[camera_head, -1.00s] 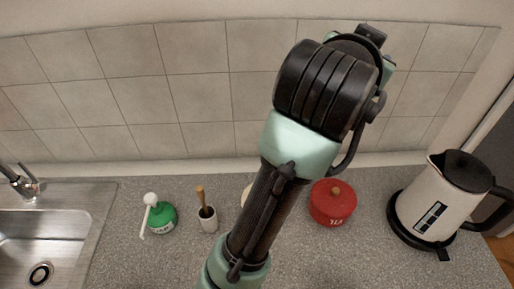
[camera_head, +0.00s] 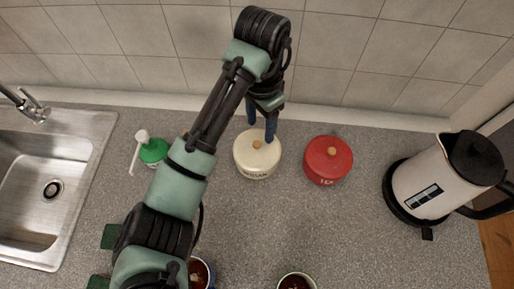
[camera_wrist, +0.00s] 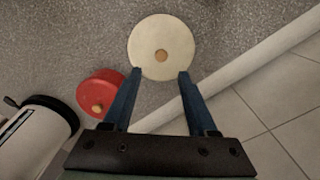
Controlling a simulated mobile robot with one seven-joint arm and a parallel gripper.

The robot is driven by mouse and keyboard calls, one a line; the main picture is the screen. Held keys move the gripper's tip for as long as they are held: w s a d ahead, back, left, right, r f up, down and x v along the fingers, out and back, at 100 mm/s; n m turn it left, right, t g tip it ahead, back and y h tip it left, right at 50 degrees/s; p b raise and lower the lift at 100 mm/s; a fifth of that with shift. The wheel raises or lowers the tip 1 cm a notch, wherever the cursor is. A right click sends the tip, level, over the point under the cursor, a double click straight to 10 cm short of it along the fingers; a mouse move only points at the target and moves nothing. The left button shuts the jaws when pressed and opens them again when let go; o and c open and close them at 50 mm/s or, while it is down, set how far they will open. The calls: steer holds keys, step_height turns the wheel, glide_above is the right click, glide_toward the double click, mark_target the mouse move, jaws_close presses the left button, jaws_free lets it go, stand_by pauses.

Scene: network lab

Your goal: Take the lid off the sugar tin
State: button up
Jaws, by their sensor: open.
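A cream tin (camera_head: 245,168) with dark lettering on its front, too small to read surely, stands on the counter; I take it as the sugar tin. Its round cream lid (camera_head: 244,148) is on, with a small wooden knob (camera_head: 257,145) in the middle. The lid (camera_wrist: 160,32) and knob (camera_wrist: 161,56) also show in the wrist view. My gripper (camera_head: 261,131) is open and empty, pointing down over the back of the lid. In the wrist view, the blue fingers (camera_wrist: 160,73) are apart, with the knob between their lines but beyond the tips.
A red tin (camera_head: 328,160) with a wooden knob stands close on the right. A kettle (camera_head: 430,185) is farther right. A green bottle with a white pump (camera_head: 153,151) and the sink (camera_head: 40,185) are left. Two cups (camera_head: 297,281) (camera_head: 200,274) stand in front. The tiled wall (camera_head: 330,50) is behind.

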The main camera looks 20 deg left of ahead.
mark_target(257, 144)
steer(key=shift+s+a+f+p, duration=0.1)
steer(key=shift+f+p, duration=0.15)
steer(key=shift+f, duration=0.75)
steer(key=shift+s+a+f+p, duration=0.15)
steer(key=shift+f+p, duration=0.1)
steer(key=shift+f, duration=0.7)
steer(key=shift+s+a+f+p, duration=0.1)
steer(key=shift+f+p, duration=0.15)
steer(key=shift+f, duration=0.75)
jaws_close()
